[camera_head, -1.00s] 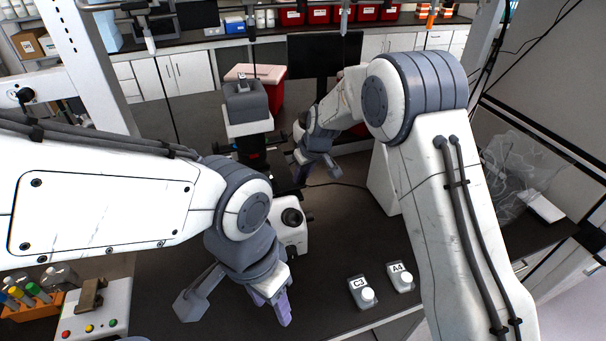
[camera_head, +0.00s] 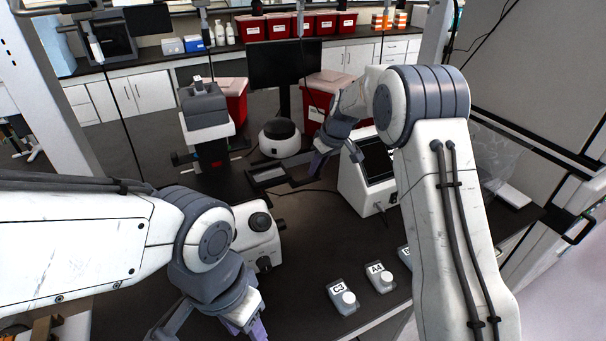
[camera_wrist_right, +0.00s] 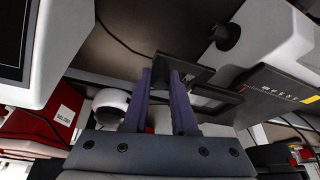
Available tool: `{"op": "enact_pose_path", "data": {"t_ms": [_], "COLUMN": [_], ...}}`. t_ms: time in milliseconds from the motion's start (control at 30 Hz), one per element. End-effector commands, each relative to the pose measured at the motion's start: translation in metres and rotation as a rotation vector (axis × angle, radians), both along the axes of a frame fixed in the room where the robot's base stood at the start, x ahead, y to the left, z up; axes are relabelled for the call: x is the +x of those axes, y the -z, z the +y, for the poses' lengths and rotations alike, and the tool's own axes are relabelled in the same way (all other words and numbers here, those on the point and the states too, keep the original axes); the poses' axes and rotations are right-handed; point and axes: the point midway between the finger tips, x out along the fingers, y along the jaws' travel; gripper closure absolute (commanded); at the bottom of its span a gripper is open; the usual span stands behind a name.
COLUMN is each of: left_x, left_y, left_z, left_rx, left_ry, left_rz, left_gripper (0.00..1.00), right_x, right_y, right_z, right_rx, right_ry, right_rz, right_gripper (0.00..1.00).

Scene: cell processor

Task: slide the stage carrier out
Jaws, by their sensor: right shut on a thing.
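The stage carrier (camera_head: 268,176) is a flat dark frame with an open window, to the right of the microscope (camera_head: 207,118) in the head view. My right gripper (camera_head: 312,167) is shut on its right end. In the right wrist view, the carrier (camera_wrist_right: 212,93) shows just beyond the fingers of my right gripper (camera_wrist_right: 168,82). I cannot tell whether its far end still touches the microscope stage. My left gripper (camera_head: 212,325) is open and empty over the bench at the lower left, partly cut off by the picture's bottom edge.
A white device with a dark screen (camera_head: 375,160) stands right of the carrier. A round white-and-black device (camera_head: 280,138) is behind it. White eyepiece housing (camera_head: 258,235) stands nearer.

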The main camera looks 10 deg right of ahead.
Motion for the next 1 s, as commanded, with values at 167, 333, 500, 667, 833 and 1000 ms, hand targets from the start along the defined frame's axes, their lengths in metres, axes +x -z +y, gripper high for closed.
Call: {"op": "enact_pose_path", "data": {"t_ms": [167,333,500,667,833,1000], "left_x": [0.0,0.0,0.0,0.0,0.0,0.0], "left_y": [0.0,0.0,0.0,0.0,0.008,0.02], "left_z": [0.0,0.0,0.0,0.0,0.0,0.0], "left_rx": [0.0,0.0,0.0,0.0,0.0,0.0], "left_ry": [0.0,0.0,0.0,0.0,-0.001,-0.002], "left_rz": [0.0,0.0,0.0,0.0,0.0,0.0], "left_gripper": [0.5,0.5,0.5,0.5,0.5,0.5], "right_x": [0.001,0.001,0.001,0.0,-0.003,-0.014], "right_y": [-0.001,-0.001,-0.001,-0.001,-0.013,-0.044], "right_z": [-0.001,-0.001,0.0,0.0,-0.003,-0.01], "right_rx": [-0.001,-0.001,0.0,-0.001,0.0,0.0], "right_ry": [0.001,0.001,0.0,-0.001,0.0,0.001], "right_rz": [-0.004,-0.004,-0.002,-0.002,-0.005,-0.008], "right_gripper": [1.0,0.52,0.45,0.45,0.45,0.45]}}
